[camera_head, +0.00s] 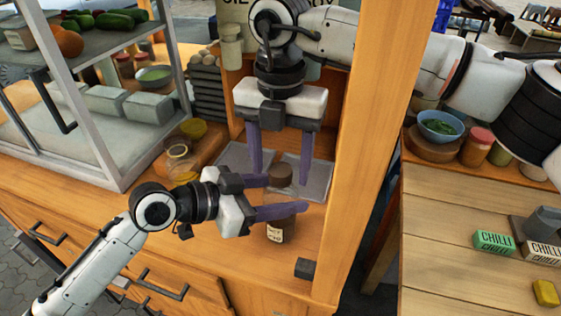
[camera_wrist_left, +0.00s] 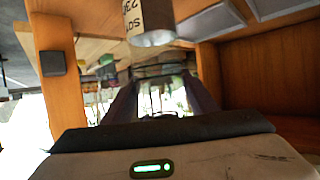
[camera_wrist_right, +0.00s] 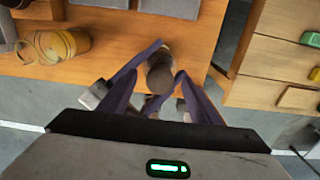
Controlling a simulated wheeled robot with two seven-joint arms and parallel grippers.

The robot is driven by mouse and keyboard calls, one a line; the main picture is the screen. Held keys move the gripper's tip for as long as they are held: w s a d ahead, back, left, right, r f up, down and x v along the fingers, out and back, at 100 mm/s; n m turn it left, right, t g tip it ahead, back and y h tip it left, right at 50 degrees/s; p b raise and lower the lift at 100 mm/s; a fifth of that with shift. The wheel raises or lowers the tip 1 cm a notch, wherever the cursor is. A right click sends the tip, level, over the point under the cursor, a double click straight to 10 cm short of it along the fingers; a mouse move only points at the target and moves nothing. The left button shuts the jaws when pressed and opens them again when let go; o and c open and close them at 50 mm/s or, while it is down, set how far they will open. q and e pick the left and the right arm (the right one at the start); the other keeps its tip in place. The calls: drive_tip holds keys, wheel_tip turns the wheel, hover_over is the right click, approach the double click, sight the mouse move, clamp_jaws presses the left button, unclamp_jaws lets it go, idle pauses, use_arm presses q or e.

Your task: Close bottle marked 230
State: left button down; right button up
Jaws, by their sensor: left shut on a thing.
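The bottle (camera_head: 280,232), dark with a pale label, stands upright near the counter's front edge. In the left wrist view its label (camera_wrist_left: 135,18) shows partly, reading something like "SOY 23". A brown round cap (camera_head: 281,174) shows at its top; I cannot tell whether it is screwed tight. The cap also shows in the right wrist view (camera_wrist_right: 160,72). My left gripper (camera_head: 288,193) is shut on the bottle from the left, below the cap. My right gripper (camera_head: 279,178) points down from above, fingers apart on either side of the cap, seemingly not touching it.
A wooden post (camera_head: 362,150) rises right of the bottle. Metal trays (camera_head: 318,178) lie behind. A small dark block (camera_head: 304,268) sits at the front edge. A glass cabinet (camera_head: 75,165) fills the left.

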wheel_tip(320, 180, up, 12)
idle(0.7)
use_arm(q)
drive_tip(key=c, duration=0.6)
unclamp_jaws()
drive_tip(key=shift+c, duration=0.2)
drive_tip(key=b+v, duration=0.1)
drive_tip(key=v, duration=0.8)
drive_tip(key=shift+s+a, duration=0.1)
drive_tip(key=shift+a, duration=0.2)
drive_tip(key=shift+s+a+r, duration=0.2)
drive_tip(key=shift+a+r, duration=0.05)
drive_tip(key=shift+r, duration=0.05)
use_arm(e)
drive_tip(key=shift+f, duration=0.75)
